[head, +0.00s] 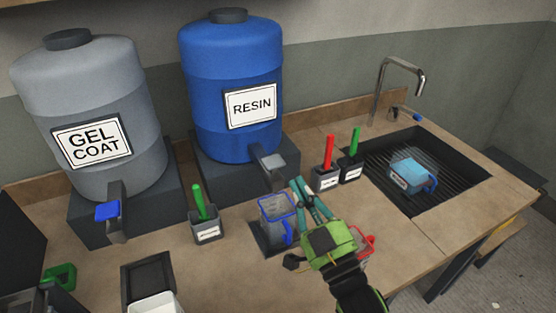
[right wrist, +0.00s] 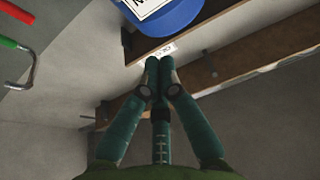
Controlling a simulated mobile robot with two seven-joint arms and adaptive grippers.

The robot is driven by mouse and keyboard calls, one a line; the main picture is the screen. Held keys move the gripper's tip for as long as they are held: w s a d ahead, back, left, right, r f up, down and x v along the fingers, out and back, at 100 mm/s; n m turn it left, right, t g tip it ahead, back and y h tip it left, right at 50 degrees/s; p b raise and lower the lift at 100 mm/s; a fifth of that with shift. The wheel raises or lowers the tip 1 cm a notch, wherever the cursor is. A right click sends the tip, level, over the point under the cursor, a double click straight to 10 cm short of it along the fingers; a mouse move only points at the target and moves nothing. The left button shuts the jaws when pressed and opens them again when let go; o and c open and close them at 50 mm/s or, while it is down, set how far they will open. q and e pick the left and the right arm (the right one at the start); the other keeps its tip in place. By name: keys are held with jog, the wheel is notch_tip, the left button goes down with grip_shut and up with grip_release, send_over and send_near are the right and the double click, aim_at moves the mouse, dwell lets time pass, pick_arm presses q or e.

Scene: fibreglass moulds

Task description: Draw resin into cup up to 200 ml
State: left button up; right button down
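The blue resin drum (head: 232,95) stands on a dark block at the back, with its grey tap (head: 270,163) sticking out at the front. A clear cup with a blue rim and handle (head: 275,218) stands upright on a dark pad (head: 262,242) in front of the tap. I cannot make out any resin level in it. My right gripper (head: 298,184) is just right of the cup, its teal fingers pointing up toward the tap. In the right wrist view its fingertips (right wrist: 160,63) meet with nothing visible between them. My left gripper is not in view.
A grey gel coat drum (head: 85,110) stands left. Small holders with a green handle (head: 200,203), a red handle (head: 329,150) and another green one (head: 354,142) stand on the counter. A red-rimmed item (head: 366,243) is partly behind my gripper. The sink holds a blue cup (head: 412,175).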

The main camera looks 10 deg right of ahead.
notch_tip(320, 180, up, 4)
jog(key=p, duration=0.5)
send_over(279, 164)
jog(key=s, duration=0.1)
jog(key=shift+s+a+f, duration=0.1)
jog(key=shift+a+f, duration=0.05)
jog(key=shift+a, duration=0.1)
notch_tip(279, 164, down, 3)
jog(key=shift+f, duration=0.1)
jog(key=shift+s+f, duration=0.1)
jog(key=shift+f, duration=0.6)
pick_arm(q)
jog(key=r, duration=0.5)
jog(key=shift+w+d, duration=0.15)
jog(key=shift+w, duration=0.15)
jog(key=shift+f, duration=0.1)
pick_arm(e)
jog(key=shift+f, duration=0.1)
